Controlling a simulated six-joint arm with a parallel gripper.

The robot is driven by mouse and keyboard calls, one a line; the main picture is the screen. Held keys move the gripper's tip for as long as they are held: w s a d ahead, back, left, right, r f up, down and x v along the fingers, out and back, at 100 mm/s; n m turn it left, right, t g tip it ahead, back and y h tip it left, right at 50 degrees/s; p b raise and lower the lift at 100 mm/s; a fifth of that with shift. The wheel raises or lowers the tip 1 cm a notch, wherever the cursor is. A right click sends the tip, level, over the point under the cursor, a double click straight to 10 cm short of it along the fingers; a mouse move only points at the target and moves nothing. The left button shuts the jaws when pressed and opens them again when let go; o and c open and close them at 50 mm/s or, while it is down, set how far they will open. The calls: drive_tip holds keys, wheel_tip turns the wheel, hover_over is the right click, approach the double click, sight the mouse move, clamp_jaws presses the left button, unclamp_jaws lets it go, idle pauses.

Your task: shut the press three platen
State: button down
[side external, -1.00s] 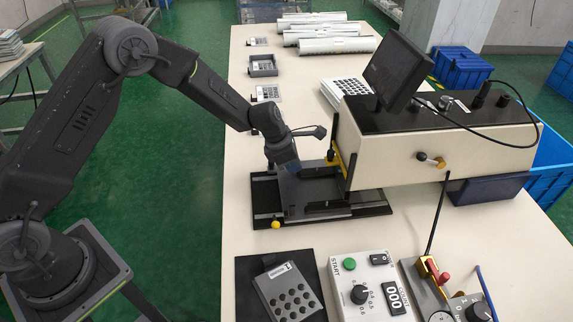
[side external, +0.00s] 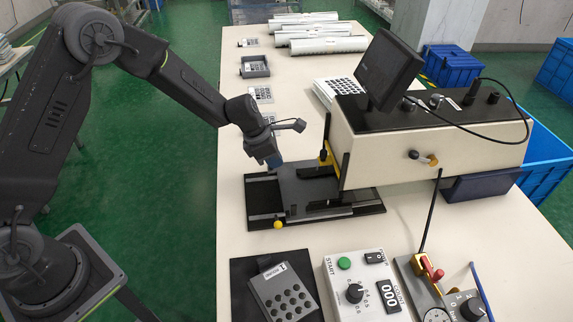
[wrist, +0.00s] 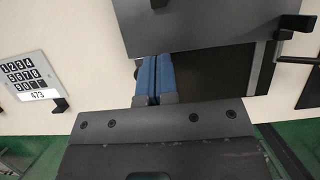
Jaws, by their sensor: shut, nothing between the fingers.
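In the side view, the press is a long beige box (side external: 430,150) with a black top and a tilted screen, set over a black base (side external: 262,205). A dark grey plate (side external: 300,188), seemingly the platen, lies low on that base, its right part under the front of the box. I cannot tell the press's number. My gripper (side external: 272,162) is just above the plate's left end, pointing down. In the wrist view, the blue fingers of my gripper (wrist: 155,80) are together with nothing between them, beside the grey plate (wrist: 200,22). I cannot tell whether they touch it.
A yellow knob (side external: 278,224) sits at the base's front edge. Small keypad parts and white rolls (side external: 320,45) lie farther back.

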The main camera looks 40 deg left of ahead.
sight(288, 179)
drive_tip(key=v, duration=0.7)
drive_tip(key=s+a+f, duration=0.1)
drive_tip(key=s+a, duration=0.2)
drive_tip(key=s, duration=0.3)
drive_tip(key=x, duration=1)
drive_tip(key=shift+a, duration=0.15)
drive_tip(key=shift+w+d, duration=1.4)
drive_tip(key=shift+w+d, duration=1.45)
